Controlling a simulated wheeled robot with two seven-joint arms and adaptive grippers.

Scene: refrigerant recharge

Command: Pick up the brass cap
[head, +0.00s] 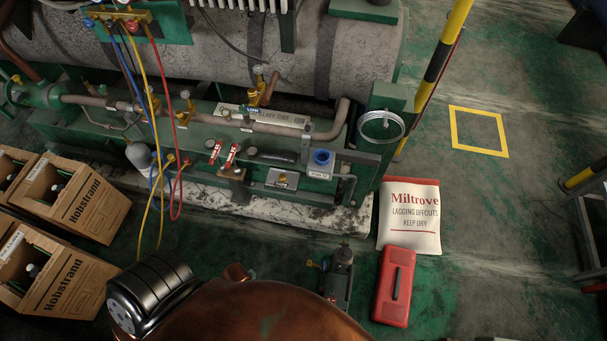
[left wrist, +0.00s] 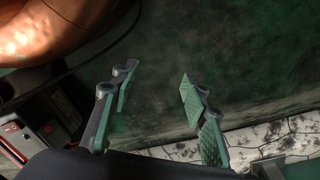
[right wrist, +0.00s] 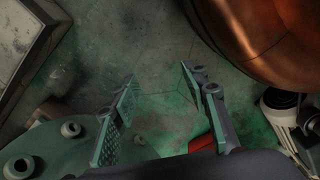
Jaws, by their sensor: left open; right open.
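I cannot pick out the brass cap for certain. In the head view, a small brass-coloured piece (head: 282,180) sits on a grey plate at the front of the green skid and may be the cap; it is too small to tell. My left gripper (left wrist: 155,78) is open and empty in the left wrist view, over green floor near a pale plinth edge. My right gripper (right wrist: 158,75) is open and empty in the right wrist view, over worn floor. Neither gripper's fingers show in the head view. No brass cap is visible in either wrist view.
A manifold (head: 118,17) hangs blue, yellow and red hoses down to the skid. Cardboard boxes (head: 90,210) stand at left. A white sack (head: 410,228), a red case (head: 394,287) and a small pump-like unit (head: 340,275) lie at lower right. The floor beyond is mostly clear.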

